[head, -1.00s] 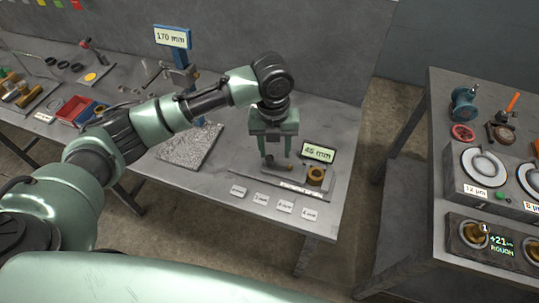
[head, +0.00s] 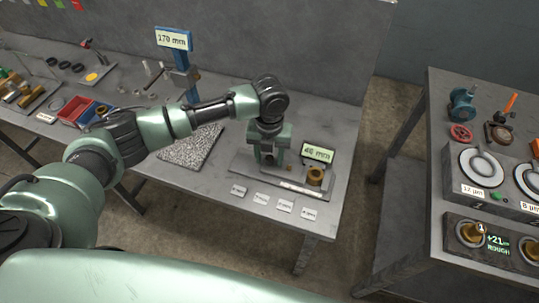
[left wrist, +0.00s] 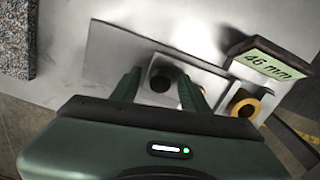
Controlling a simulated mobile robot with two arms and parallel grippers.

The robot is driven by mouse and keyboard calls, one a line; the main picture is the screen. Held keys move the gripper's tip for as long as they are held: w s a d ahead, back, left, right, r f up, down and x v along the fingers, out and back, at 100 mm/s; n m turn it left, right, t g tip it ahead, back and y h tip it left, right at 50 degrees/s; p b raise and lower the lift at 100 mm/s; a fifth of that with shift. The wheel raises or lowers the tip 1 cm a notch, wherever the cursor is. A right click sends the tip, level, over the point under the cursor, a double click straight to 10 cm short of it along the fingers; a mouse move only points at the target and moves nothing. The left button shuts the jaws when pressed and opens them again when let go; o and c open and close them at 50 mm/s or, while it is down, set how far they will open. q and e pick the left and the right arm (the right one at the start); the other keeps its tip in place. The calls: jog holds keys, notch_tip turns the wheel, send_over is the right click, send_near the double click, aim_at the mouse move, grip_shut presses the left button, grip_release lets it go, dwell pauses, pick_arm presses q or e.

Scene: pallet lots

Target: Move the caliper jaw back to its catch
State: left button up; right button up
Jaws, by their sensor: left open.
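The caliper stands on a grey base plate (head: 240,168) near the front right of the bench. Its display (head: 318,153) reads 46 mm, also in the left wrist view (left wrist: 266,64). A brass ring-shaped piece (head: 315,175) sits at the right end. My left gripper (head: 268,164) is open, low over the caliper's left part. In the left wrist view, its green fingers (left wrist: 158,92) stand on either side of a dark round knob (left wrist: 160,79), seemingly on the caliper's jaw. I cannot tell whether they touch it. The gripper hides the knob in the head view. My right gripper is not in view.
Several small white labelled tiles (head: 262,199) lie along the bench's front edge. A speckled plate (head: 190,148) and a blue stand with a 170 mm display (head: 173,39) are to the left. A second bench (head: 450,150) with gauges stands right, across a floor gap.

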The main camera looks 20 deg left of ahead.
pick_arm(q)
jog(key=shift+c, duration=0.4)
grip_shut()
dwell(0.9)
